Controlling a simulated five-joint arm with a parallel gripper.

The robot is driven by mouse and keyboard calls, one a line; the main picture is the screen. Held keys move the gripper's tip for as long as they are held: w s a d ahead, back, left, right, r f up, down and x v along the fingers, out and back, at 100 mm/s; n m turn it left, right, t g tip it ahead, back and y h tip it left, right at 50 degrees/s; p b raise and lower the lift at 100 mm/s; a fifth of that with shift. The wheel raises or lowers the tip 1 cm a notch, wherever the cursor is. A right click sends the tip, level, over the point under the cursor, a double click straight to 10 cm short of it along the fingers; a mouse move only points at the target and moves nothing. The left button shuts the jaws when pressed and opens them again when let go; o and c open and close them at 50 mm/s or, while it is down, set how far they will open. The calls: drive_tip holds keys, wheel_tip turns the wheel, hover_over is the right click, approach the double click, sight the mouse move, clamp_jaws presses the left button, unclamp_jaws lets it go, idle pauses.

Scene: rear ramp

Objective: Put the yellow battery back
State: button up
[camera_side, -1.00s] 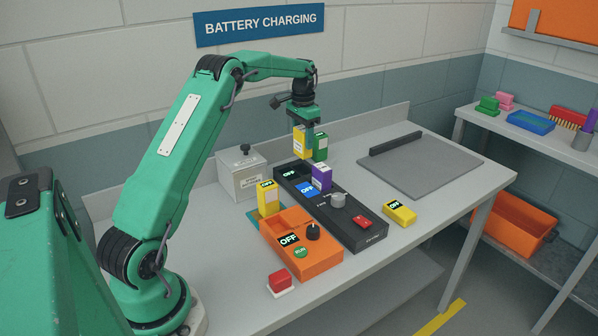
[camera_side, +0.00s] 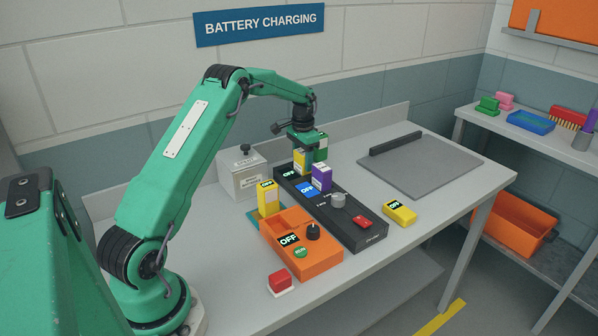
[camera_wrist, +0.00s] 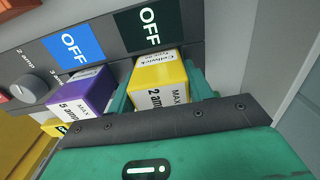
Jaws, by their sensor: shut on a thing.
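My gripper (camera_side: 305,146) is shut on a yellow battery (camera_side: 299,161) at the far end of the black charger (camera_side: 345,226). The wrist view shows this battery (camera_wrist: 160,85) upright between the green fingers, marked "2 amp MAX". It is at the charger, in line with a dark green "OFF" display; whether it is fully seated is hidden. A purple "5 amp" battery (camera_side: 321,178) stands beside it, by a blue "OFF" display. A second yellow battery (camera_side: 268,199) stands by the orange unit (camera_side: 303,258). A third yellow battery (camera_side: 399,213) lies right of the charger.
A grey box (camera_side: 242,177) is to the left, and a red button (camera_side: 281,282) is at the front.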

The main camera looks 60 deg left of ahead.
drive_tip(key=shift+f, duration=0.15)
drive_tip(key=o, duration=1.3)
drive_tip(key=shift+o, duration=0.2)
wheel_tip(320, 180, up, 12)
drive_tip(key=shift+r, duration=0.1)
drive_tip(key=shift+r, duration=0.1)
